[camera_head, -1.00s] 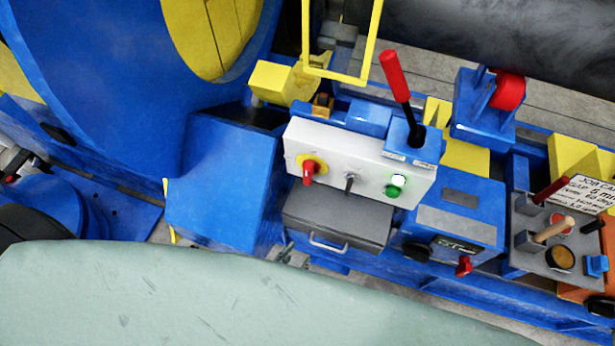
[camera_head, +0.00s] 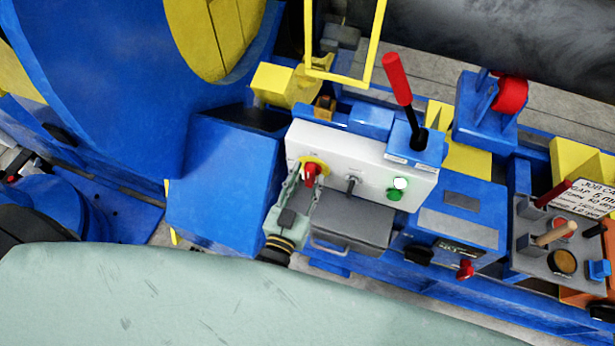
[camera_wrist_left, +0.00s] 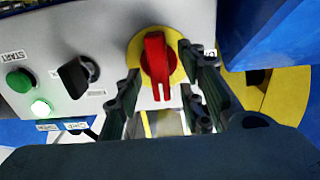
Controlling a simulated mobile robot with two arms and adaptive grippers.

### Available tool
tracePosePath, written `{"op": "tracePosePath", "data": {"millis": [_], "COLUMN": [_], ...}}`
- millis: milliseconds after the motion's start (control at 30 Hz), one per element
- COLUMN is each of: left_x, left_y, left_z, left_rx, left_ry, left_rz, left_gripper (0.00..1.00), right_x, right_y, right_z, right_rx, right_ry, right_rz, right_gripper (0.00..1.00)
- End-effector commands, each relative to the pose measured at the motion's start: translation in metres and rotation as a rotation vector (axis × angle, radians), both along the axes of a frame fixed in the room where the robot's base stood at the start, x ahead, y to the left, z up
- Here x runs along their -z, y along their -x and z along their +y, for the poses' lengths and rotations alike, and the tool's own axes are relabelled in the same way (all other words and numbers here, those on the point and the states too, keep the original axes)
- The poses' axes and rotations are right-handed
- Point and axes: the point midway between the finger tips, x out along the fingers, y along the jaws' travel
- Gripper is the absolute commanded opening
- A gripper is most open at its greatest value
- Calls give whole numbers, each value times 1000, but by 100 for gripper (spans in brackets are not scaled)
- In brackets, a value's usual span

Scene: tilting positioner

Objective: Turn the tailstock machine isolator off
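The isolator is a red rotary handle (camera_head: 311,173) on a yellow round plate, at the left end of a white control panel (camera_head: 352,145). In the left wrist view the red handle (camera_wrist_left: 157,66) points roughly up and down on its yellow plate (camera_wrist_left: 175,48). My left gripper (camera_head: 300,182) is at the handle, with its fingers apart. In the left wrist view the open fingers of this gripper (camera_wrist_left: 162,88) stand on either side of the handle's lower part, with gaps visible. My right gripper is not in view.
The panel also has a black selector switch (camera_head: 353,184), a lit white-green lamp (camera_head: 400,183) and a green button (camera_head: 394,194). A grey drawer box (camera_head: 350,225) sits just below. A red-handled lever (camera_head: 397,78) rises behind the panel's right end. A blue housing (camera_head: 222,180) stands left.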

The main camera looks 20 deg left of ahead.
Motion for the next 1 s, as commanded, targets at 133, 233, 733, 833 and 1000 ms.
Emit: {"op": "tracePosePath", "data": {"millis": [133, 233, 733, 833, 1000], "left_x": [0, 0, 0, 0, 0], "left_y": [-7, -7, -7, -7, -7], "left_z": [0, 0, 0, 0, 0], "left_rx": [0, 0, 0, 0, 0], "left_ry": [1, 1, 1, 1, 5], "left_rz": [0, 1, 1, 1, 1], "left_gripper": [36, 36, 3, 0, 0], "right_x": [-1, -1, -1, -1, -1], "right_y": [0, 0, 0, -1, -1], "right_z": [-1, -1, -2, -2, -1], "right_rx": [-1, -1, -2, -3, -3], "right_ry": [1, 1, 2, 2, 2], "right_rz": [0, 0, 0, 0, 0], "right_gripper": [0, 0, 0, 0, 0]}}
